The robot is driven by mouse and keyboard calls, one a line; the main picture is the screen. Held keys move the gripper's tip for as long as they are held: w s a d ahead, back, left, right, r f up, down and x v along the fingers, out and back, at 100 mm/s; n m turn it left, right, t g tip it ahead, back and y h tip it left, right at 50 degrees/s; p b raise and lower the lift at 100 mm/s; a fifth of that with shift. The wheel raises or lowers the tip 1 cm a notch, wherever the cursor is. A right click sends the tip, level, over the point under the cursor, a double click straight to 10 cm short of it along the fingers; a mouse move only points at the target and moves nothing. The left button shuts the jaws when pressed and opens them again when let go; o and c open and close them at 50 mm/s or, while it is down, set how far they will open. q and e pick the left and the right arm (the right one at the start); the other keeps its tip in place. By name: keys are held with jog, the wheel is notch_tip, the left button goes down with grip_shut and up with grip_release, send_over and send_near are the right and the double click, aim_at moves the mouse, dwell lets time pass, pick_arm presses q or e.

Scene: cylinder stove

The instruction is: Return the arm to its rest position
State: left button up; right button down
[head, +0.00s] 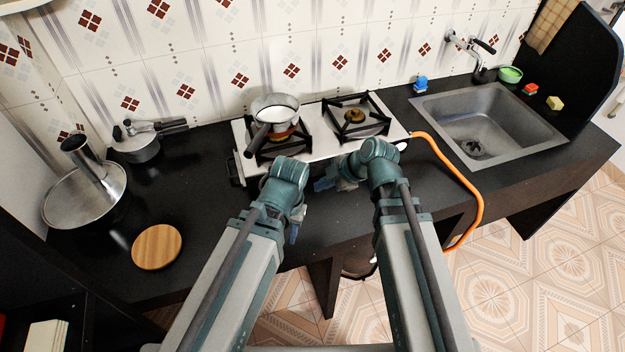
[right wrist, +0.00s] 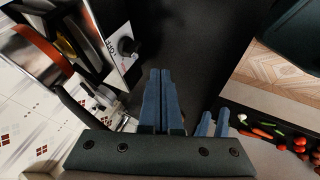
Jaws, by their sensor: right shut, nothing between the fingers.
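My left gripper (head: 293,232) hangs low in front of the counter edge, mostly hidden behind its own wrist; I cannot tell whether it is open. My right gripper (head: 326,184) is above the counter front, just below the stove, pointing left. In the right wrist view its blue fingers (right wrist: 164,100) are together with nothing between them. Other blue finger-like tips (right wrist: 212,124) show beside them, probably my left gripper. The white stove (head: 315,128) has a steel pan (head: 277,104) on its left burner. The right burner is empty. A black knob (right wrist: 127,46) shows in the right wrist view.
An orange hose (head: 478,200) runs from the stove over the counter edge. A sink (head: 487,120) is at right. A large pan (head: 85,198), a pot (head: 138,148) and a round wooden board (head: 157,247) are at left. The dark counter between board and stove is clear.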

pick_arm(q)
jog(key=shift+r, duration=0.65)
pick_arm(e)
jog(key=shift+v, duration=0.85)
jog(key=shift+f, duration=0.1)
pick_arm(q)
jog(key=shift+o, duration=0.6)
pick_arm(e)
jog(key=s+d+f+m+g+h, duration=0.1)
jog(key=s+f+m+g+h, duration=0.3)
jog(key=s+m+h, duration=0.3)
jog(key=s+m, duration=0.4)
jog(key=m, duration=0.6)
jog(key=shift+s+d+h, duration=0.3)
jog(key=shift+h, duration=0.1)
